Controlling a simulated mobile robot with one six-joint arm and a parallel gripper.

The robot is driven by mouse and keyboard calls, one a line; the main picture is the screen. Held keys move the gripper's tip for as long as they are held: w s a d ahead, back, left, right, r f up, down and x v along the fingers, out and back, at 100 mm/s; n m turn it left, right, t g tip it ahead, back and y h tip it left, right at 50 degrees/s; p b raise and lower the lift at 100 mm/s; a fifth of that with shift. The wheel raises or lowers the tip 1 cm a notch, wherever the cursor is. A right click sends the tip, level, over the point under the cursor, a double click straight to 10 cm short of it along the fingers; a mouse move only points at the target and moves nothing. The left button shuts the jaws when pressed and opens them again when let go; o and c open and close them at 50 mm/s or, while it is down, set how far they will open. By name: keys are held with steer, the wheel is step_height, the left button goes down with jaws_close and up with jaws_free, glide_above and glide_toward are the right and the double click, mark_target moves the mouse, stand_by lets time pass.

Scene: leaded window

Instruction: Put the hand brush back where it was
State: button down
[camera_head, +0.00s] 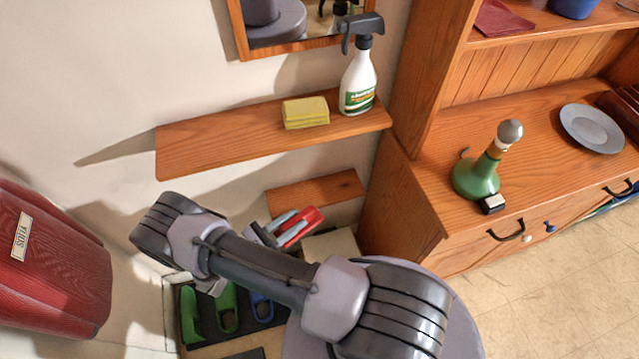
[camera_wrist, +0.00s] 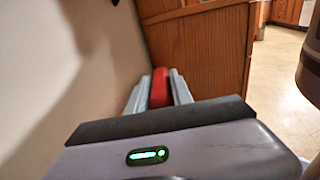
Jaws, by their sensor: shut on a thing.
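My gripper (camera_head: 295,229) is shut on a red thing (camera_head: 304,226), which I take to be the hand brush; only its red part shows. In the wrist view the red part (camera_wrist: 160,88) sits between the two grey fingers (camera_wrist: 158,91). The gripper is low by the wall, in front of a small lower wooden shelf (camera_head: 315,192) in the head view. The brush's bristles are not visible, and I cannot tell whether it touches anything below.
A longer wooden shelf (camera_head: 220,140) above bears yellow sponges (camera_head: 305,113) and a spray bottle (camera_head: 358,85). A wooden cabinet (camera_head: 412,215) stands right, with a green bottle (camera_head: 476,178) and plate (camera_head: 592,129). Green items (camera_head: 228,308) lie low left, beside a red container (camera_head: 50,265).

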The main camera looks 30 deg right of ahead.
steer(key=shift+w+d+f+b, duration=0.85)
steer(key=shift+w+d+b, duration=0.2)
steer(key=shift+w+d, duration=0.8)
steer(key=shift+w+d+f+b, duration=0.8)
steer(key=shift+w+d+b, duration=0.25)
steer(key=shift+w+d, duration=0.75)
steer(key=shift+w+d+f+b, duration=0.85)
steer(key=shift+w+d+b, duration=0.2)
steer(key=shift+w+d, duration=0.8)
steer(key=shift+w+a, duration=0.1)
steer(key=shift+w, duration=0.05)
steer(key=shift+f, duration=0.2)
steer(key=c, duration=1.1)
jaws_free()
steer(key=shift+r, duration=0.1)
